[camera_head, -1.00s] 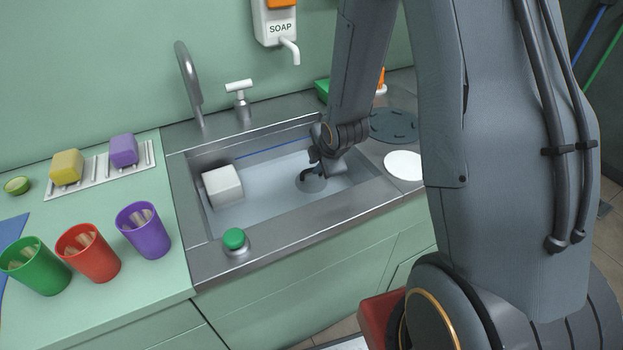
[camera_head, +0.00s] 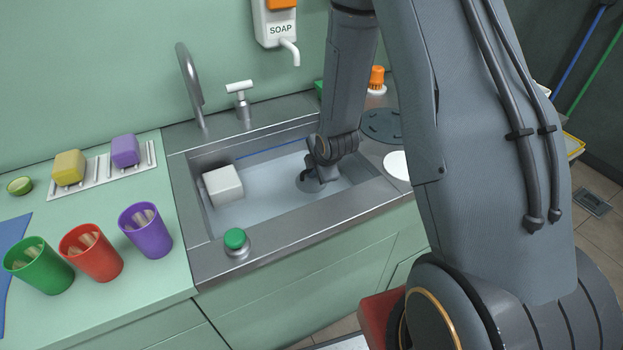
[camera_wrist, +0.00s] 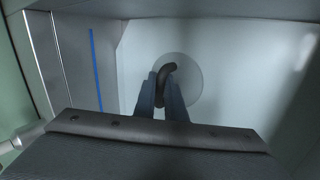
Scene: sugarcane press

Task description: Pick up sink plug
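The sink plug, a round grey disc (camera_head: 308,186) with a dark curved handle, lies at the right end of the basin floor in the head view. In the wrist view, its disc (camera_wrist: 187,85) looks pale and its black hooked handle (camera_wrist: 167,71) stands up. My gripper (camera_head: 322,178) is down in the basin over the plug. In the wrist view, the two fingers of my gripper (camera_wrist: 160,90) stand on either side of the handle. I cannot tell whether they press on it. The fingers hide part of the disc.
The metal sink rim (camera_head: 300,223) surrounds the basin closely. A white block (camera_head: 222,185) sits at the basin's left end. The faucet (camera_head: 188,80) and tap handle (camera_head: 240,98) stand behind. A green button (camera_head: 235,239) is on the front rim, with cups (camera_head: 146,232) to the left.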

